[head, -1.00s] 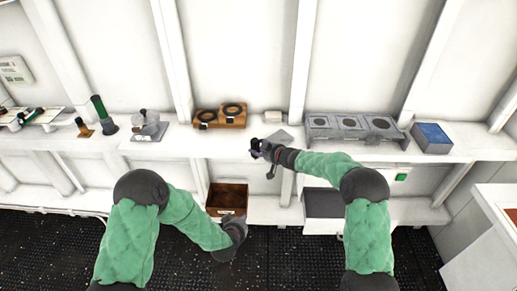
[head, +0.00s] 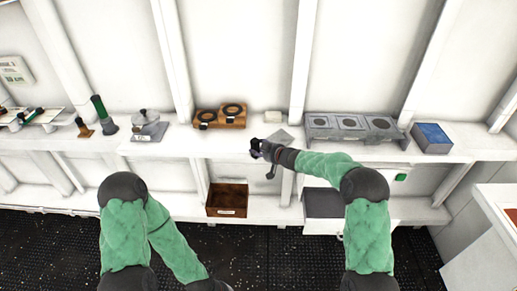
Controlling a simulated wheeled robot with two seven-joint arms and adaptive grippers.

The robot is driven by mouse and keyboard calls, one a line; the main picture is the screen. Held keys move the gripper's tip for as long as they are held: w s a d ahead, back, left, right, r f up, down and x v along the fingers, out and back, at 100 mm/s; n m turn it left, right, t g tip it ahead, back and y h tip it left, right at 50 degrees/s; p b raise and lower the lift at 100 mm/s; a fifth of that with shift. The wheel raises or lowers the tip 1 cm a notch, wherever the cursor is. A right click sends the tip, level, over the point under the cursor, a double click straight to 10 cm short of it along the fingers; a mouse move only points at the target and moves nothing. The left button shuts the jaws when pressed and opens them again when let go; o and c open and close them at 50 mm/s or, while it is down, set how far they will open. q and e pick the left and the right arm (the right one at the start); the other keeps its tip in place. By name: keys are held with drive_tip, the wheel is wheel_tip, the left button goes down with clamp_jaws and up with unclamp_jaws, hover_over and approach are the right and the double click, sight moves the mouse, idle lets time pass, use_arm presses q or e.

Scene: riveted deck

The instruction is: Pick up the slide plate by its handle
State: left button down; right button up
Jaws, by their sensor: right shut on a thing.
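A grey flat plate (head: 279,136), which looks like the slide plate, is on the white shelf just behind my right gripper. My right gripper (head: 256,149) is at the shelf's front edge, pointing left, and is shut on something. The held part is small and dark in the head view and mostly hidden by the fingers; I take it for the slide plate's handle. I cannot tell whether the plate is lifted off the shelf. My left arm hangs low, with only its dark wrist at the bottom edge; its fingers are out of view.
A wooden block with dark rings (head: 220,117) and a small white block (head: 272,117) stand behind the gripper. A grey three-ring stand (head: 351,127) and a blue-topped box (head: 432,137) are to the right. A brown bin (head: 227,199) sits on the lower shelf.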

drive_tip(key=shift+r, duration=0.5)
drive_tip(key=shift+s+r, duration=0.1)
drive_tip(key=shift+s, duration=0.05)
drive_tip(key=s+b, duration=0.2)
drive_tip(key=s, duration=1.7)
drive_tip(key=shift+s+b, duration=0.35)
drive_tip(key=shift+b, duration=0.05)
